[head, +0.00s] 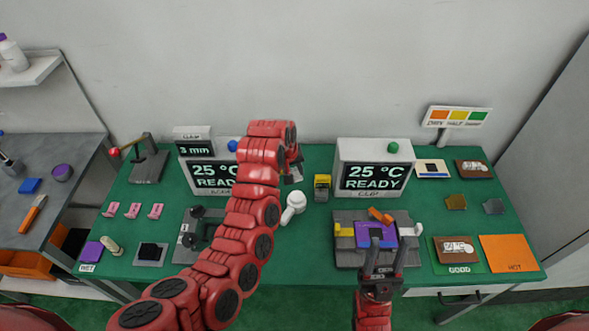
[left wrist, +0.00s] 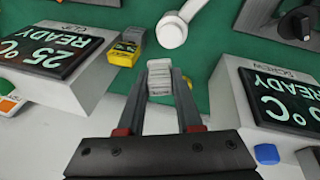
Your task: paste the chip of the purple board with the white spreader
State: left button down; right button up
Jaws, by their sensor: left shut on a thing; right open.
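The purple board (head: 363,242) sits in a grey lever fixture (head: 343,257) at the right middle of the green table. An orange lever (head: 380,215) lies at its back edge. My left gripper (head: 292,176) is raised near the table's back, between the two READY stations. In the left wrist view it (left wrist: 158,98) is shut on a white ribbed piece (left wrist: 160,75), which looks like the white spreader; its lower end is hard to see. My right gripper (head: 383,251) is open at the board's front edge and hides part of the board; whether it touches is unclear.
A white round-headed tool (head: 293,207) and a yellow-black block (head: 322,187) stand between the fixtures. The left fixture (head: 193,240) is partly behind my left arm. A brown board (head: 457,248) and an orange HOT mat (head: 503,253) lie at the right.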

pick_arm(q)
jog(key=shift+s+f, duration=0.4)
jog(key=shift+f, duration=0.15)
jog(key=shift+f+b, duration=0.3)
jog(key=shift+f, duration=2.6)
jog(key=shift+f+b, duration=0.35)
jog(key=shift+f, duration=0.15)
jog(key=shift+f, duration=0.1)
jog(key=shift+r, duration=0.9)
jog(key=shift+r+p, duration=0.35)
jog(key=shift+r, duration=2.35)
